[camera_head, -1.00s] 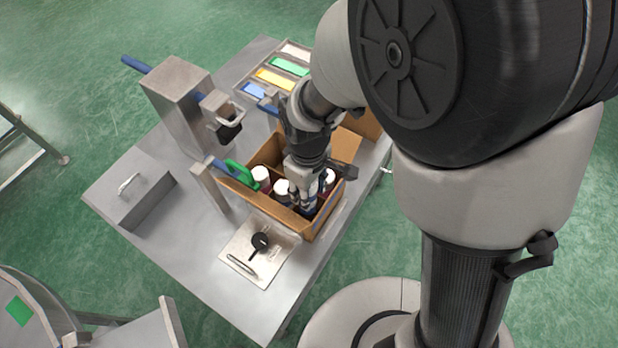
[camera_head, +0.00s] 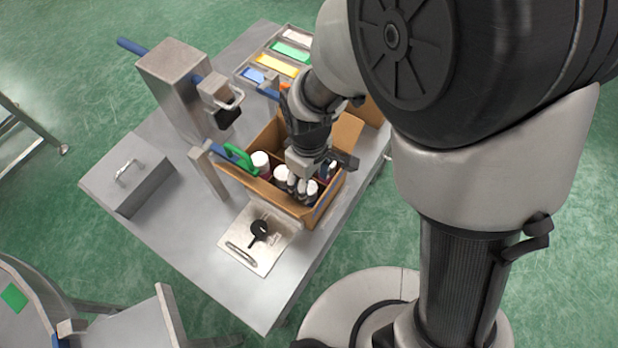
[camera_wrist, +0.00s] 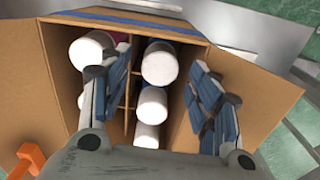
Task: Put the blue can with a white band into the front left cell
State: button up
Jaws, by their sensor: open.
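An open cardboard box (camera_head: 262,189) with inner dividers holds several white-topped cans. A can with a dark bluish body and white top (camera_head: 312,188) stands in the box's near corner, beside my fingers. Whether it has a white band cannot be made out. My gripper (camera_head: 297,187) points down over the box, open. In the wrist view my gripper (camera_wrist: 158,78) has its blue-padded fingers apart on either side of a white-topped can (camera_wrist: 160,60), with no visible contact. Can bodies are mostly hidden by their tops and the box walls.
A metal plate with a black round part (camera_head: 258,231) lies in front. A tray of coloured bins (camera_head: 277,64) is behind. Box flaps (camera_wrist: 255,100) stand open.

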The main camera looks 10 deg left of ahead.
dwell(0.3)
notch_tip(320, 180, up, 12)
dwell(0.4)
dwell(0.4)
